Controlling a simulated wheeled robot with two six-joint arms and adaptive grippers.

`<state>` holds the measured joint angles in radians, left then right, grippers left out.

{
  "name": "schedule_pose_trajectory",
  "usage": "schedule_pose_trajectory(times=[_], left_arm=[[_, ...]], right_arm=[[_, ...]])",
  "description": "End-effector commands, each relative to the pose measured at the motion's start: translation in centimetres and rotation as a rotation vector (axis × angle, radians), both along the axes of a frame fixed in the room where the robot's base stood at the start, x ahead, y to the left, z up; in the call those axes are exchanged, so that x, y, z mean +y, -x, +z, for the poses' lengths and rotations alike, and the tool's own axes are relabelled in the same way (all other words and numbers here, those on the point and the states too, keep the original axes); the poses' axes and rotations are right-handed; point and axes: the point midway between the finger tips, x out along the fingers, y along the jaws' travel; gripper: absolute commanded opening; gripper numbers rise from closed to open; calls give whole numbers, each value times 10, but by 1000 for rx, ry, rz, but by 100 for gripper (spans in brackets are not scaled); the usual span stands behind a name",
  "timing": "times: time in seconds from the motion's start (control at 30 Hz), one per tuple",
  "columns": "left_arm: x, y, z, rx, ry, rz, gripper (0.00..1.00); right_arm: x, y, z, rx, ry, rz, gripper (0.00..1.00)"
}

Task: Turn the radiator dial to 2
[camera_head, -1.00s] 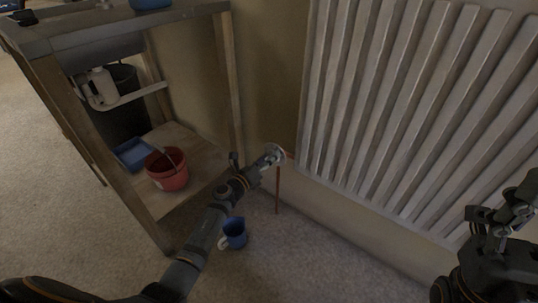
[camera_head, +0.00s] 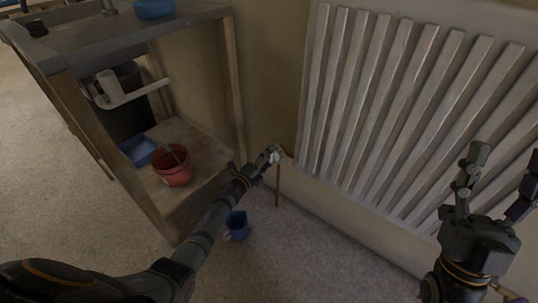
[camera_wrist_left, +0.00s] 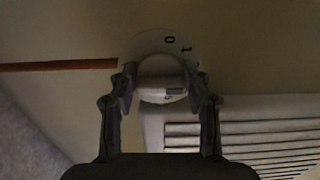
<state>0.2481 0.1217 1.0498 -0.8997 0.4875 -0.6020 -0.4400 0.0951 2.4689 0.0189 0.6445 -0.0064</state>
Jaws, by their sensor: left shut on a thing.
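The radiator dial (camera_wrist_left: 170,44) is a white round knob with a ring marked 0 and 1 in the left wrist view. In the head view only a small pale part of the dial (camera_head: 274,157) shows, at the radiator's lower left corner. My left gripper (camera_head: 271,152) reaches it from the left. In the left wrist view its two fingers (camera_wrist_left: 162,84) are shut on the dial's knob, one on each side. No 2 can be made out. My right gripper (camera_head: 507,162) is open and empty, in front of the radiator at the right.
The white ribbed radiator (camera_head: 385,110) fills the right of the head view. A copper pipe (camera_head: 278,187) runs down below the dial. A wooden bench (camera_head: 157,213) with a red bucket (camera_head: 173,170) stands at left. A blue mug (camera_head: 237,226) is on the carpet.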

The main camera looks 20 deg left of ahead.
Motion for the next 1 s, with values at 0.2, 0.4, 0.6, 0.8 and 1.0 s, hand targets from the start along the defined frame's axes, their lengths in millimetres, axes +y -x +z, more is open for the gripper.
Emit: schedule_pose_trajectory(times=[0.2,0.4,0.6,0.8,1.0], left_arm=[[0,0,0,47,124,1,17],[0,0,-1,74,199,1,17],[0,0,-3,88,234,2,17],[0,0,-3,92,243,2,17],[0,0,-3,91,242,2,17]], right_arm=[[-4,-49,-48,308,-10,-14,58],[-5,-70,-84,484,-15,-18,58],[-6,-78,-103,568,-15,-19,58],[-6,-80,-108,590,-16,-20,58],[-6,-80,-108,590,-16,-20,58]])
